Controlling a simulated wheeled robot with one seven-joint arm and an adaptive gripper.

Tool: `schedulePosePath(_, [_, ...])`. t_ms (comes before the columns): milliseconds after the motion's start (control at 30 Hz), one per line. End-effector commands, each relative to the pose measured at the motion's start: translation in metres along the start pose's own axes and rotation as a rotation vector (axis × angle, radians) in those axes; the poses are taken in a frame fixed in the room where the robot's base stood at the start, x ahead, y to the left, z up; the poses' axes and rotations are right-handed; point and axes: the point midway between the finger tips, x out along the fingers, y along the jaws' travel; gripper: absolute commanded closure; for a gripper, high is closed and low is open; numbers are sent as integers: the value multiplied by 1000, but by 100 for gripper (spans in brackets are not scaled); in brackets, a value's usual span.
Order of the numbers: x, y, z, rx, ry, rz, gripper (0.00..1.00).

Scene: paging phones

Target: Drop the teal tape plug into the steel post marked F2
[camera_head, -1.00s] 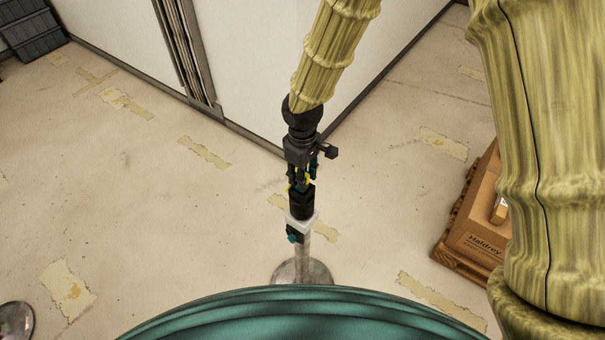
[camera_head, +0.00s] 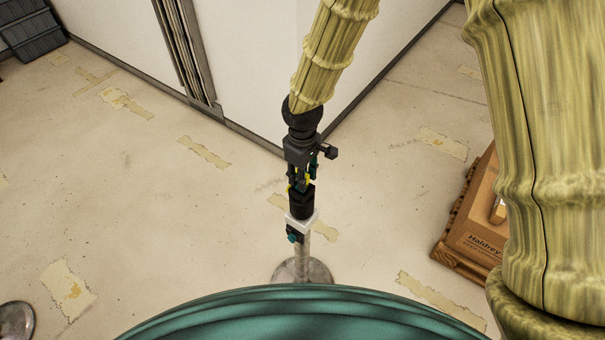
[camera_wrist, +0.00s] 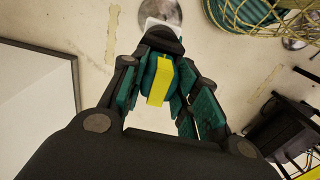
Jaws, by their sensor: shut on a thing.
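My gripper (camera_head: 301,182) is shut on the teal tape plug (camera_wrist: 147,78), which has a bright yellow face in the wrist view. The gripper points down, directly above a steel post (camera_head: 302,252) with a round base. The post's top carries a black part (camera_head: 301,205) and a white plate (camera_head: 303,222); a small teal piece (camera_head: 291,238) shows on its side. In the wrist view the plug lies against or just in front of the black top (camera_wrist: 165,40). I cannot tell whether it is seated. No F2 mark is readable.
A brown crate holding a cardboard box (camera_head: 478,228) stands on the floor at right. White walls meet in a corner behind the post. Another round base (camera_head: 16,319) shows at lower left. The wrist view shows a yellow wire basket (camera_wrist: 262,14) and a dark object (camera_wrist: 280,128) at right.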

Motion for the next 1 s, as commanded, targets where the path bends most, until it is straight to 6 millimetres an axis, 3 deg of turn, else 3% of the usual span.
schedulePosePath(1000, [16,0,0,0,-1,0,93])
